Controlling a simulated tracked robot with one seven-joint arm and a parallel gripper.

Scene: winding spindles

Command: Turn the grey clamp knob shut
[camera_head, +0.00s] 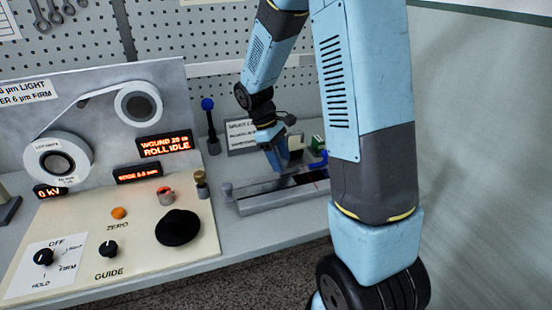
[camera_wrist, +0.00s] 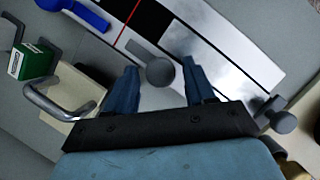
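My gripper (camera_wrist: 160,66) is open, with its two blue fingers spread apart. A grey round knob with a short flat arm (camera_wrist: 159,72) shows between the fingertips in the wrist view, with a visible gap on each side. I cannot tell how far above it the fingers are. It sits by the long metal bed (camera_wrist: 222,62), which has a dark strip and a red line across it. A second grey knob (camera_wrist: 284,122) is at the bed's other end, right of my fingers. In the head view my gripper (camera_head: 277,164) hangs low over the bed (camera_head: 283,199), hiding the first knob.
A blue handle (camera_wrist: 77,12), a green box (camera_wrist: 33,60) and a bent metal handle (camera_wrist: 60,108) on a beige block lie left in the wrist view. In the head view, a panel (camera_head: 125,240) with a black knob (camera_head: 178,227) stands left of the bed.

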